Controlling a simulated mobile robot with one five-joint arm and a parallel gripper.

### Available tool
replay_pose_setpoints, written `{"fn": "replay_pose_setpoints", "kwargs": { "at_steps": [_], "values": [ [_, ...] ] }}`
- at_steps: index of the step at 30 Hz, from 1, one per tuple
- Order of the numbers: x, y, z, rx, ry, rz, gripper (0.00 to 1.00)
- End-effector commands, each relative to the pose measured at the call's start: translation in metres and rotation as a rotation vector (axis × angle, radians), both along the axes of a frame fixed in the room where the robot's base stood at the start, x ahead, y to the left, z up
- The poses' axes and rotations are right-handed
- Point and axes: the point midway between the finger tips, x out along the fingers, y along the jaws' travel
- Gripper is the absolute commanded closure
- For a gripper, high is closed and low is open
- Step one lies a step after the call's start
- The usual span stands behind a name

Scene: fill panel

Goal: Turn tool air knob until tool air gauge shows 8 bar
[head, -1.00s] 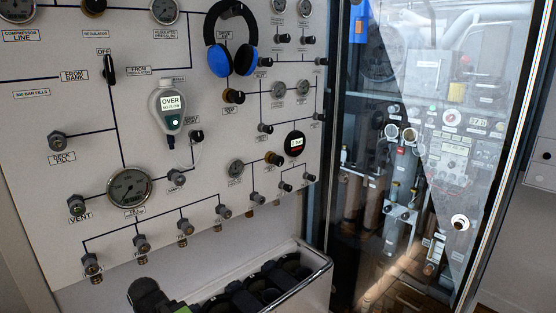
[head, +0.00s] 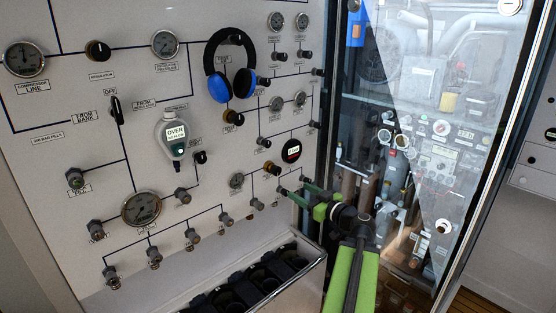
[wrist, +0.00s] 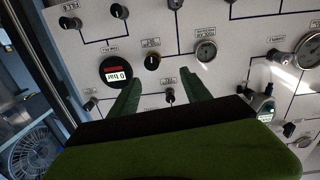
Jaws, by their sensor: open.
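A brass-and-black knob (head: 272,168) sits on the wall panel beside a round black digital gauge (head: 291,150). In the wrist view the gauge (wrist: 115,70) appears to read 0 bar, upside down, with a red band. My gripper (wrist: 161,78) is open and empty. Its green fingers point at the panel, and the knob (wrist: 152,62) shows between and just beyond their tips, apparently untouched. In the head view my gripper (head: 300,191) is low and right of the knob.
An analog gauge (head: 236,181) is left of the knob, and several small valves surround it. Blue headphones (head: 230,65) hang above, and a handheld meter (head: 171,135) hangs left. A bin (head: 300,285) stands below the panel. A glass door (head: 420,130) is at right.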

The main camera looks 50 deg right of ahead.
Motion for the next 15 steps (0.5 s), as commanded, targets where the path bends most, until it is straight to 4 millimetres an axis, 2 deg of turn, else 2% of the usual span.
{"fn": "replay_pose_setpoints", "kwargs": {
  "at_steps": [1,3,8,11,15],
  "values": [
    [-0.01,-0.01,0.009,-0.016,-0.018,-0.026,0.44],
    [-0.015,-0.016,0.012,-0.027,-0.03,-0.042,0.44],
    [-0.011,-0.017,0.011,-0.03,-0.032,-0.041,0.44],
    [0.004,-0.02,0.011,-0.029,-0.032,-0.039,0.44],
    [0.037,-0.025,0.011,-0.027,-0.03,-0.036,0.44]
  ]
}}
